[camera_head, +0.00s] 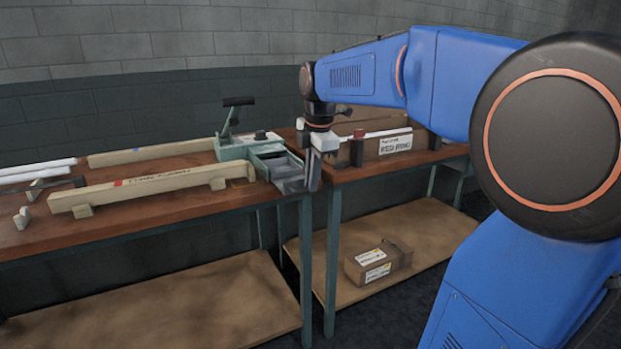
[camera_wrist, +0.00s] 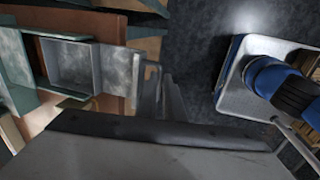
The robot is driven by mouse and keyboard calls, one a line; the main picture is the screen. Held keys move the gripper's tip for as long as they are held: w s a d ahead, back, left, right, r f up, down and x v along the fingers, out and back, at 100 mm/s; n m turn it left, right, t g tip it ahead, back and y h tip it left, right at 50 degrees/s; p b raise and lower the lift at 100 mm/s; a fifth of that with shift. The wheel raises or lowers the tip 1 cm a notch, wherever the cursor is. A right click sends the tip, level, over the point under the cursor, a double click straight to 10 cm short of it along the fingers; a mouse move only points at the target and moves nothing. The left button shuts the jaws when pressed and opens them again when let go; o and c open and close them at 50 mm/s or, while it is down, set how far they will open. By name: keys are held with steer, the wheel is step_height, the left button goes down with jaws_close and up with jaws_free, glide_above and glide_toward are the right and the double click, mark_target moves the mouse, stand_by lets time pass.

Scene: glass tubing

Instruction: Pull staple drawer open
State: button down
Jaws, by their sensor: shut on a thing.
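The green stapling machine (camera_head: 234,150) with a dark lever stands on the left table's right end. Its grey staple drawer (camera_head: 290,184) sticks out of the front, pulled out so that its hollow inside shows. In the wrist view the drawer (camera_wrist: 112,78) extends from the green housing (camera_wrist: 14,68) toward my gripper. My gripper (camera_head: 313,182) points down at the drawer's front end, shut on its handle. The fingers also show in the wrist view (camera_wrist: 165,98). The handle itself is mostly hidden between the fingers.
Wooden beams (camera_head: 150,187) and white tubes (camera_head: 38,170) lie on the left table (camera_head: 150,222). A second table (camera_head: 440,154) to the right bears a labelled box (camera_head: 388,147). A brown box (camera_head: 377,263) sits on the lower shelf. A gap separates the tables.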

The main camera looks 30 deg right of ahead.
steer(key=c, duration=1.9)
jaws_free()
steer(key=s+r, duration=0.3)
steer(key=r, duration=1.4)
steer(key=shift+s, duration=0.2)
steer(key=s+a+f+m+t, duration=0.1)
steer(key=s+a+f+m, duration=0.1)
steer(key=s+f+m, duration=0.4)
steer(key=s+a+f+m, duration=0.2)
steer(key=s+f+m, duration=0.4)
steer(key=f, duration=0.9)
steer(key=s+a+f+m+t, duration=0.1)
steer(key=s+a+f+m, duration=0.1)
steer(key=s+f+m, duration=0.4)
steer(key=s+f, duration=0.4)
steer(key=s, duration=0.1)
steer(key=shift+a+f+t, duration=0.2)
steer(key=shift+f+t, duration=0.1)
steer(key=shift+f, duration=0.05)
